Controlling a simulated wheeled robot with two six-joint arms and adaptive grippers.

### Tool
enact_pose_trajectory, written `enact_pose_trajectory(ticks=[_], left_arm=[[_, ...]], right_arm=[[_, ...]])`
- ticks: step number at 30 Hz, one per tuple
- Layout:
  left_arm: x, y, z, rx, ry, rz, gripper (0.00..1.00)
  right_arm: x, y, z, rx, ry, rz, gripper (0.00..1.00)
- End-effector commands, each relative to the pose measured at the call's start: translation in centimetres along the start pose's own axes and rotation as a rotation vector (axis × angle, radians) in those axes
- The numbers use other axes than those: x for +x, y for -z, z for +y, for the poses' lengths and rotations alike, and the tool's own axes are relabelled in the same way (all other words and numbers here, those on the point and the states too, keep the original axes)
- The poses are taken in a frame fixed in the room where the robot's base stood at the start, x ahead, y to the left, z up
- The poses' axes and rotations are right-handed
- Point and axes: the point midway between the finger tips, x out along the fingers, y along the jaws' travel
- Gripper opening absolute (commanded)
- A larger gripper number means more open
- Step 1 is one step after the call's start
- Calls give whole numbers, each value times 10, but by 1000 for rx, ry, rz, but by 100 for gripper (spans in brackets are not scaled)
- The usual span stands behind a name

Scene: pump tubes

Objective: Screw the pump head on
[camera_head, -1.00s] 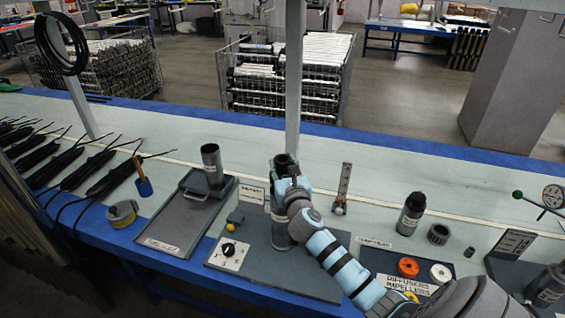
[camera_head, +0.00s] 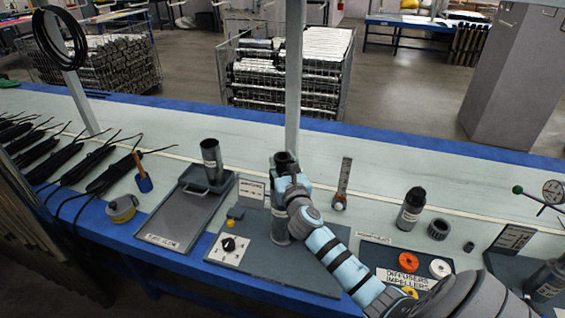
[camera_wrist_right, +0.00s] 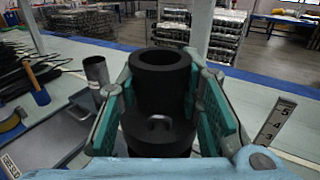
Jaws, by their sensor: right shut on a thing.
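The pump head (camera_wrist_right: 162,75), a dark stepped cylinder with an open top and a small loop on its front, stands upright between my finger pads in the right wrist view. In the head view its dark rim (camera_head: 285,157) shows above my right gripper (camera_head: 287,178). The gripper is shut on it. Directly below, a grey tube (camera_head: 279,226) stands upright on the dark work plate (camera_head: 278,270). The gripper hides the joint, so I cannot tell how far the two are engaged. My left gripper is not in view.
A switch panel (camera_head: 229,248) is left of the tube. A grey tray (camera_head: 172,224) with a metal cup (camera_head: 211,158) lies further left. A ruler stand (camera_head: 343,184) and a black bottle-like part (camera_head: 411,210) stand to the right. A grey post (camera_head: 293,90) rises behind.

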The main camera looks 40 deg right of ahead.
Motion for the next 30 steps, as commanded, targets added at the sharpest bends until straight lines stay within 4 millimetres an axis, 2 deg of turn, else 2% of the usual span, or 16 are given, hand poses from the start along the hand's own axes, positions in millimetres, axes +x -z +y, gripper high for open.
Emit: enact_pose_trajectory(ticks=[30], left_arm=[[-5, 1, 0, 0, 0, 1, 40]], right_arm=[[0, 0, 0, 0, 0, -2, 0]])
